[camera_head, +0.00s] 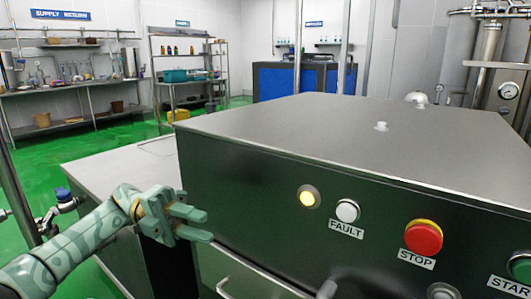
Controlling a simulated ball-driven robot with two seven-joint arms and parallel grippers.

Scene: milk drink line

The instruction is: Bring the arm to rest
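My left arm (75,245) is pale green and comes in from the lower left. My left gripper (208,226) is in front of the lower left part of the dark machine front (255,192). Its two fingers point right with a gap between them, and nothing shows in the gap. I cannot tell whether the fingertips touch the panel. My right gripper is not in view.
The panel carries a lit yellow lamp (309,196), a white FAULT button (347,211), a red STOP button (423,237) and a green START button (520,268). A metal handle (255,281) is below. A blue-capped valve (63,195) stands at left. Shelves are far behind.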

